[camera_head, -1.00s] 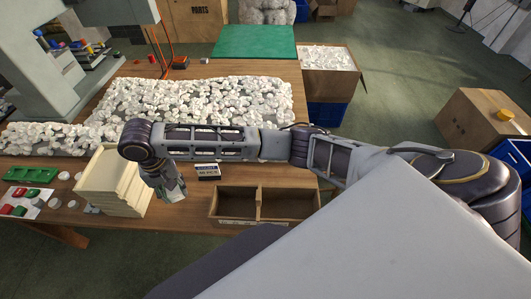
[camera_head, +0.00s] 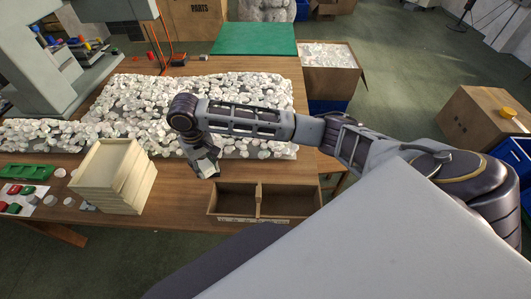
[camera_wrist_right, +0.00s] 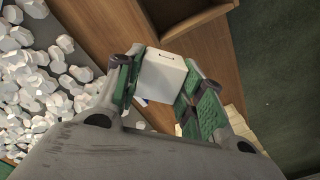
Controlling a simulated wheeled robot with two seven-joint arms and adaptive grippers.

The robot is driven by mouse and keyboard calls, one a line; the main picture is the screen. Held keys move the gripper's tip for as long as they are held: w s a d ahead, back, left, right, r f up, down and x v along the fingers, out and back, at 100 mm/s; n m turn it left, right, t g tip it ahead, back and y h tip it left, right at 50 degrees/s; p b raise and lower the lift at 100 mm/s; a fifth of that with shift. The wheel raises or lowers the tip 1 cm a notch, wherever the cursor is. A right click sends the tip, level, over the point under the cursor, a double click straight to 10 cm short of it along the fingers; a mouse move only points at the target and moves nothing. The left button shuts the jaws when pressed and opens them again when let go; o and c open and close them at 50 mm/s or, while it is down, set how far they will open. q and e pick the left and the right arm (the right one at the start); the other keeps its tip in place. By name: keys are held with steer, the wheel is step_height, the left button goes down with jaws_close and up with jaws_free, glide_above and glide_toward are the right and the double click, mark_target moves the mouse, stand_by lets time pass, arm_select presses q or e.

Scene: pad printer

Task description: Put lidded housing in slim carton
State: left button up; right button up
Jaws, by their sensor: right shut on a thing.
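My right gripper (camera_head: 207,168) is over the wooden table, at the front edge of the white heap. In the right wrist view the gripper (camera_wrist_right: 161,88) is shut on a white box-shaped part (camera_wrist_right: 160,77) with a small dark slot near one edge, likely the lidded housing. Its green-padded fingers are on either side of it. A small bluish-white edge shows beside the part; I cannot tell what it belongs to. No slim carton shows clearly now; the spot where a small labelled box lay is behind my gripper. My left gripper is not in view.
A two-compartment wooden tray (camera_head: 258,217) stands at the table's front edge, right of my gripper. A stack of pale trays (camera_head: 112,178) stands to the left. White pieces (camera_head: 225,105) cover much of the table. A green mat (camera_head: 253,38) lies behind.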

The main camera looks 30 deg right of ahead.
arm_select(q)
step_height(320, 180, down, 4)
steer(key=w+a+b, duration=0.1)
steer(key=b, duration=0.2)
arm_select(e)
steer(key=s+d+f+m, duration=0.1)
steer(key=d+f+m, duration=0.1)
steer(key=d+f, duration=0.8)
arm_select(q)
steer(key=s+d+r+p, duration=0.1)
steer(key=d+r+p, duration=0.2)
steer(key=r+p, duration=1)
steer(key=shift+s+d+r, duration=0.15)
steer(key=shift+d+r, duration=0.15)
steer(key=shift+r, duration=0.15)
arm_select(e)
step_height(320, 180, up, 16)
steer(key=d, duration=0.2)
steer(key=shift+s+r, duration=0.15)
steer(key=shift+r, duration=0.05)
